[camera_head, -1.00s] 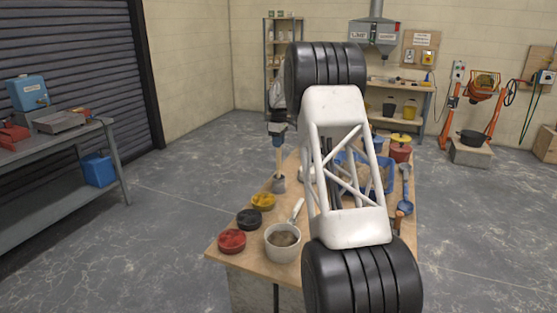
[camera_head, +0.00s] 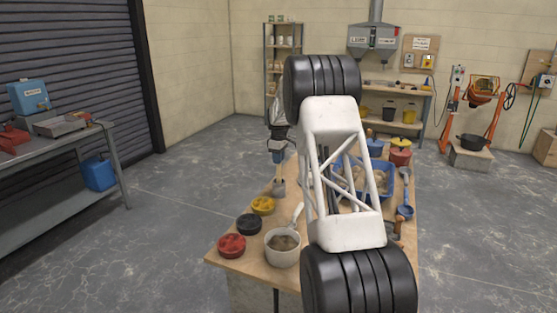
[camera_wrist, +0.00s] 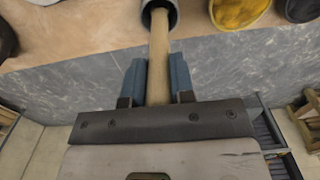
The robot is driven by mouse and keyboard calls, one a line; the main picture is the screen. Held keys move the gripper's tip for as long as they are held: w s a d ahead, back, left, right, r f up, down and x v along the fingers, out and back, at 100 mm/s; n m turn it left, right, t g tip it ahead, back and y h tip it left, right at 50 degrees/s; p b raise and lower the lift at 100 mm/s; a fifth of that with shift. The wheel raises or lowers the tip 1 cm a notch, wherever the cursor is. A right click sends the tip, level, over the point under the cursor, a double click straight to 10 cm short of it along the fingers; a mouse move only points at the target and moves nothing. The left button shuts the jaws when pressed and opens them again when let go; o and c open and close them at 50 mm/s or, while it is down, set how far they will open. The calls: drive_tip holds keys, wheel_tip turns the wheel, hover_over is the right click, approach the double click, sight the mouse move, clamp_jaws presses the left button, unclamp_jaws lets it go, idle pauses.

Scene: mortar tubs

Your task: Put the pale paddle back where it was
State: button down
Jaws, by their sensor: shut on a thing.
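The pale wooden paddle (camera_wrist: 158,62) is held upright between the two blue fingers of my gripper (camera_wrist: 158,82). Its lower end is inside the mouth of a grey cup (camera_wrist: 164,6), where it is hidden. In the head view the paddle (camera_head: 279,172) shows as a short length between my gripper (camera_head: 277,157) and the grey cup (camera_head: 279,187), which stands on the wooden table. My gripper is above the cup, shut on the paddle. Whether the paddle touches the cup's bottom cannot be seen.
Yellow (camera_head: 263,205), black (camera_head: 249,223) and red (camera_head: 231,245) tubs stand along the table's left side. A white tub (camera_head: 282,251) holds greyish mortar and a pale-handled tool (camera_head: 296,214). A blue tray (camera_head: 384,178) lies behind my arm, with a red pot (camera_head: 400,156) farther back.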

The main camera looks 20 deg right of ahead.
drive_tip(key=shift+f, duration=0.3)
drive_tip(key=c, duration=1)
unclamp_jaws()
drive_tip(key=shift+r, duration=0.15)
wheel_tip(320, 180, up, 12)
idle(0.6)
